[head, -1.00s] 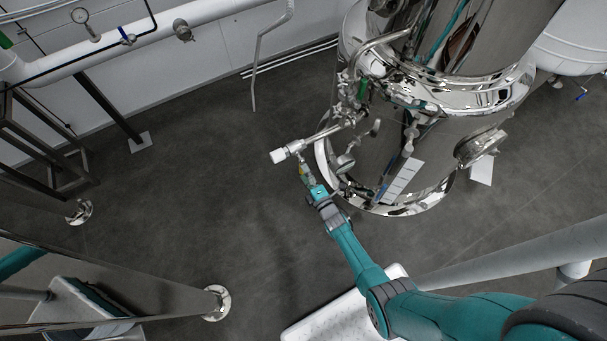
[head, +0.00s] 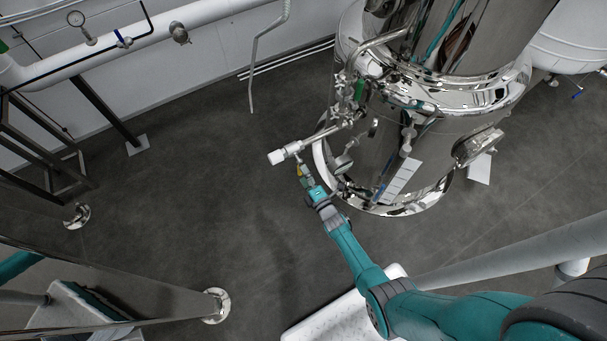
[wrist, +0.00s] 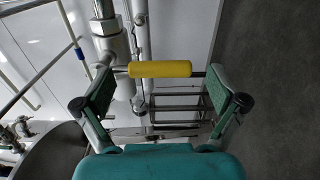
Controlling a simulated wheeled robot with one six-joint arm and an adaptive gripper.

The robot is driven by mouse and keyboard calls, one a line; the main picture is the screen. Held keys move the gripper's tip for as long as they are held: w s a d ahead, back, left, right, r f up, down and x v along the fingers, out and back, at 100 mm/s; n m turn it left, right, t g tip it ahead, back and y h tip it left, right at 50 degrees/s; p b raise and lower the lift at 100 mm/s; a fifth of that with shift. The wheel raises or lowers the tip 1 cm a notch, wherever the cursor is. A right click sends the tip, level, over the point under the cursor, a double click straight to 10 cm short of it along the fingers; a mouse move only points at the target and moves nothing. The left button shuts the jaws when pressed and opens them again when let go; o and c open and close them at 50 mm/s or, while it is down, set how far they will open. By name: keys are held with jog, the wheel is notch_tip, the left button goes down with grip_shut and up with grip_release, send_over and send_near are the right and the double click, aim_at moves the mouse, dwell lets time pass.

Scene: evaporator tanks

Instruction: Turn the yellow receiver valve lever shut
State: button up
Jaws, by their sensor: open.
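The yellow valve lever (wrist: 160,69) lies across the wrist view between the two fingers of my gripper (wrist: 158,88). The fingers are spread apart, one near each end of the yellow grip, and I cannot tell whether either touches it. The lever's metal stem runs left to the valve body (wrist: 112,45) on a steel pipe. In the head view my gripper (head: 304,177) is at the valve on the side pipe (head: 300,146). Only a small yellow spot of the lever (head: 301,169) shows there.
The polished steel tank (head: 470,90) stands right of the gripper, with gauges and a green-handled valve (head: 359,90) on its side. A white wall pipe (head: 215,10) runs at the upper left.

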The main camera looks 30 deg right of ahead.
jog(key=s, duration=1.2)
dwell(0.3)
jog(key=s+a+r+m+g, duration=0.1)
jog(key=s+a+r+m, duration=0.2)
jog(key=s+r+m, duration=0.35)
jog(key=s+a+r+m, duration=0.3)
jog(key=s+r, duration=0.4)
jog(key=s, duration=0.5)
jog(key=s+r+m+g, duration=0.1)
jog(key=s+r+m, duration=0.3)
jog(key=r, duration=0.7)
jog(key=s+a+r+m+g, duration=0.1)
jog(key=s+r+m, duration=0.3)
jog(key=r, duration=0.7)
jog(key=shift+s+r+m, duration=0.25)
jog(key=shift+s+m, duration=0.1)
jog(key=shift+s, duration=0.9)
